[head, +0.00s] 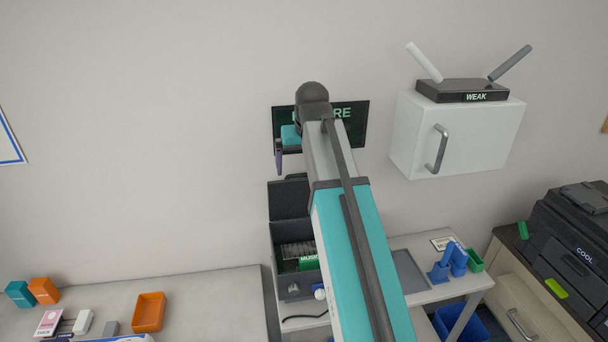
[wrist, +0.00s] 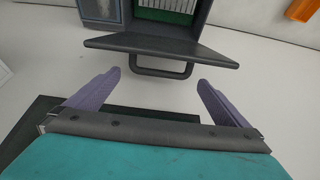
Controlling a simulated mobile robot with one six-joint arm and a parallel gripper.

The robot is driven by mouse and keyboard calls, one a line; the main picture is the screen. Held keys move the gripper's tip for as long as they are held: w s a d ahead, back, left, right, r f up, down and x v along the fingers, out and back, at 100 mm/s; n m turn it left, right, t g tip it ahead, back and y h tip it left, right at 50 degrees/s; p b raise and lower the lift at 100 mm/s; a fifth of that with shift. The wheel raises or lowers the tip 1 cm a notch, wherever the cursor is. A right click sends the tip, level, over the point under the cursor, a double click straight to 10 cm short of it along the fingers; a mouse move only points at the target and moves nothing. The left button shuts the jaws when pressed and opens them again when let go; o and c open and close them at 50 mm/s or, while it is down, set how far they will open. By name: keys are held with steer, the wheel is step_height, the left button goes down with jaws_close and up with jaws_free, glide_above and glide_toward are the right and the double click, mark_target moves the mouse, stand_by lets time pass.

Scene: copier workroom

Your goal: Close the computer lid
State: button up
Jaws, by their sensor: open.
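The computer is a dark box (head: 296,288) on the bench in the head view, partly behind my arm. Its dark lid (head: 287,199) stands raised at the back, and green-edged parts show inside. In the wrist view the lid (wrist: 205,51) is seen edge-on, with a dark bar handle (wrist: 160,73) on it; the box's inside with green parts (wrist: 165,14) lies beyond. My gripper (wrist: 159,80) is open, its two purple fingers on either side of the handle and apart from it. In the head view one purple finger (head: 279,160) shows above the lid.
A dark sign (head: 354,118) is on the wall behind my gripper. A white wall cabinet (head: 460,135) carrying a router (head: 462,90) is to the right. An orange tray (head: 149,312) and small items lie on the left counter. Blue holders (head: 448,262) and a printer (head: 575,245) are at right.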

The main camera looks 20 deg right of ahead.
steer(key=shift+b+x, duration=0.5)
steer(key=shift+x, duration=0.6)
steer(key=shift+s, duration=0.1)
steer(key=shift+d, duration=0.1)
steer(key=c, duration=1.3)
steer(key=shift+s, duration=0.1)
